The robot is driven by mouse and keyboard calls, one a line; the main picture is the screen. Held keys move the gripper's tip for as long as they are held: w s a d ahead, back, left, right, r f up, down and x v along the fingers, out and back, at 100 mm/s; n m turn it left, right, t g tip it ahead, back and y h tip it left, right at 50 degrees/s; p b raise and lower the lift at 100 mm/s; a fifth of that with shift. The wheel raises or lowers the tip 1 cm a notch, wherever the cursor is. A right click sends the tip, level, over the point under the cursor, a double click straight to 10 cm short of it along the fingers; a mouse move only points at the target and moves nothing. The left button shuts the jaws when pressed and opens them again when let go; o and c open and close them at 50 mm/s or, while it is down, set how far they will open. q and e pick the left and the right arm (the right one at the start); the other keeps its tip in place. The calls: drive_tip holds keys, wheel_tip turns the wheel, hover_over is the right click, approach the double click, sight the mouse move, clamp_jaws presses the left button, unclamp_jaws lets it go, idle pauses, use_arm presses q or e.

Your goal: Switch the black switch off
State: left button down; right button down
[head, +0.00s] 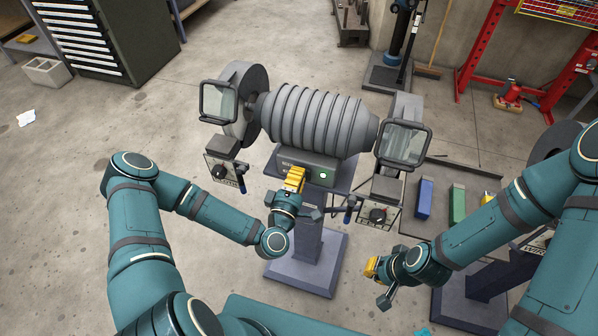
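A grey bench grinder (315,118) with a ribbed motor body stands on a pedestal in the middle of the head view. Its front control box (309,163) carries a lit green light (323,175). My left gripper (294,176), with yellow fingers, is right in front of this box, left of the light. I cannot make out the black switch; the gripper covers that part of the box. Whether it touches the box or is open or shut is unclear. My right gripper (371,267) is low and right of the pedestal, away from the grinder, its fingers seen side-on.
Clear eye shields (219,102) and (404,144) flank the motor. Plates with black knobs (219,172) and (377,215) sit below them. Blue (424,198) and green (457,204) blocks stand at the right. Open concrete floor lies left.

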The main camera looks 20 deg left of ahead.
idle(0.3)
use_arm(q)
drive_tip(key=shift+w+r+p, duration=0.5)
drive_tip(key=shift+p, duration=0.05)
drive_tip(key=shift+g, duration=0.3)
drive_tip(key=shift+f, duration=0.15)
use_arm(e)
drive_tip(key=shift+r, duration=0.6)
drive_tip(key=shift+s, duration=0.1)
